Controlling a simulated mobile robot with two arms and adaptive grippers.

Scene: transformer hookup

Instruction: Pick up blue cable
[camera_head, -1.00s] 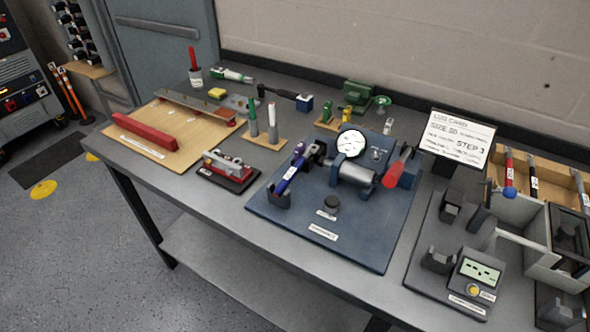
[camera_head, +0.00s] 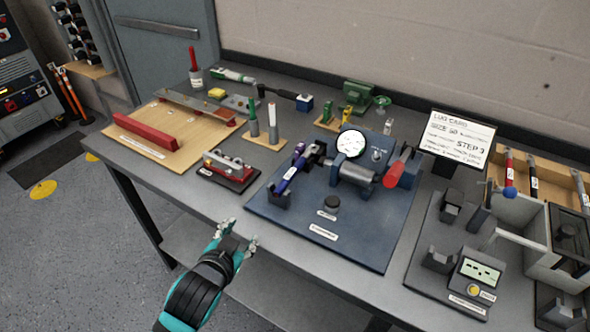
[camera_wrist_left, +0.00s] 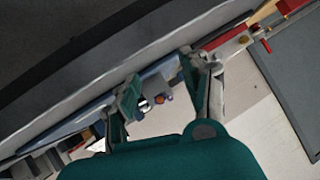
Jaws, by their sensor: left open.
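The blue cable (camera_head: 289,174) is a short dark blue piece with a white label. It lies tilted on the blue base plate (camera_head: 350,240), between a dark cradle (camera_head: 279,197) and the head of the crimping tool (camera_head: 316,153). My left gripper (camera_head: 238,232) is open and empty at the table's front edge, to the lower left of the cable and apart from it. In the left wrist view its two fingers (camera_wrist_left: 165,88) are spread. I cannot make out the cable clearly there. My right gripper is not in view.
A red and grey fixture (camera_head: 228,169) stands left of the blue plate. A gauge (camera_head: 351,144) and a red handle (camera_head: 397,166) stand right of the cable. A grey meter station (camera_head: 450,265) is further right. The grey table (camera_head: 225,203) is bare along its front left.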

